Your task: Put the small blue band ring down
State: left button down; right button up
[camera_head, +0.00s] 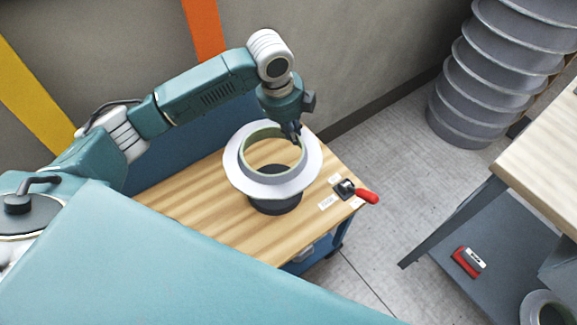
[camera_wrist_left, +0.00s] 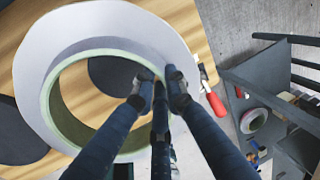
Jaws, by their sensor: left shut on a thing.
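A pale flanged ring (camera_head: 240,181) with a wide white rim and a light green inner collar is over the wooden-topped cart (camera_head: 185,208). I see no clear blue band on it. My left gripper (camera_head: 297,137) is shut on the collar's wall at the ring's far right side. In the left wrist view the fingers (camera_wrist_left: 160,88) pinch the collar of the ring (camera_wrist_left: 32,92). A dark grey round mould (camera_head: 275,206) shows below and through the ring; I cannot tell whether the two touch. My right gripper is out of view.
A red-handled clamp (camera_head: 366,196) and small white labels lie at the cart's right corner. A grey ribbed stack (camera_head: 485,80) stands at the back right. A workbench (camera_head: 535,140) with a lower shelf is at right. Open floor lies between cart and bench.

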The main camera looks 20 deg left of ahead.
pick_arm(q)
jog(key=s+x, duration=0.1)
jog(key=x, duration=0.3)
jog(key=s+a+x, duration=0.1)
jog(key=x, duration=0.8)
jog(key=shift+s+a+f, duration=0.15)
jog(key=shift+s+f, duration=0.15)
jog(key=shift+f, duration=0.35)
jog(key=c, duration=1.8)
grip_release()
jog(key=shift+f, duration=0.1)
jog(key=v, duration=1.2)
